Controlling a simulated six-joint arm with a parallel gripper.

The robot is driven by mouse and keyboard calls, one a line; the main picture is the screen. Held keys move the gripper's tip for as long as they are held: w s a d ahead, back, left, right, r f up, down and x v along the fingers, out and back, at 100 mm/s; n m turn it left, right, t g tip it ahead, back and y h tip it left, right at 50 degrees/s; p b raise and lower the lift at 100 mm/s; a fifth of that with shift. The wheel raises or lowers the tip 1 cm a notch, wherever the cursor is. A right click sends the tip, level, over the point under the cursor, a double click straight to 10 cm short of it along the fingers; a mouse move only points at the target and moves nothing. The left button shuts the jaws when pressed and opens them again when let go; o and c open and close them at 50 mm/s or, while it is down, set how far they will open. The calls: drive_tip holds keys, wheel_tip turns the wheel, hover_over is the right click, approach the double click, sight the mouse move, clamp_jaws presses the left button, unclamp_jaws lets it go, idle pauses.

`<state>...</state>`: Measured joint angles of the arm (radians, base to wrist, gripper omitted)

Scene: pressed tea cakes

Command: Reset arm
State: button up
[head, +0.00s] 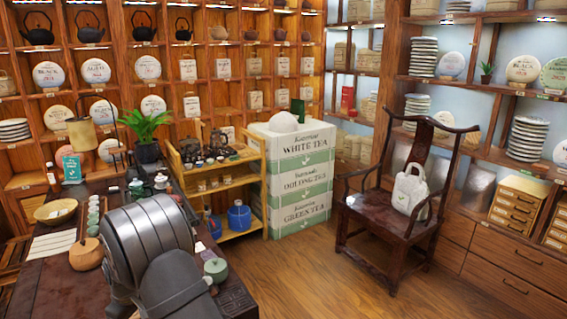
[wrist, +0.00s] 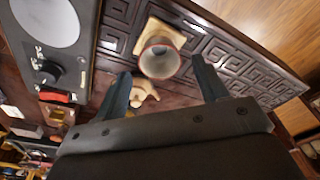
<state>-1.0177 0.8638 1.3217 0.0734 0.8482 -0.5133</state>
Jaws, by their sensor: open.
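My gripper (wrist: 160,66) shows in the wrist view with its two dark fingers spread apart and nothing held between them. A small cup (wrist: 158,62) with a reddish rim appears between the fingertips, beside or on a cream-coloured piece, and looks apart from both fingers. A small beige object (wrist: 142,90) shows near the left finger. In the head view my grey arm fills the lower left foreground over the tea table, and my gripper is not visible there.
A device with a knob (wrist: 46,70) stands left in the wrist view. A wooden chair (head: 375,217) stands right; open floor lies between.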

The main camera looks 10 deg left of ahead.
drive_tip(key=f, duration=0.3)
drive_tip(key=shift+a+f, duration=0.2)
drive_tip(key=shift+f, duration=0.15)
drive_tip(key=shift+a, duration=0.15)
drive_tip(key=shift+r, duration=1.75)
drive_tip(key=shift+f, duration=0.15)
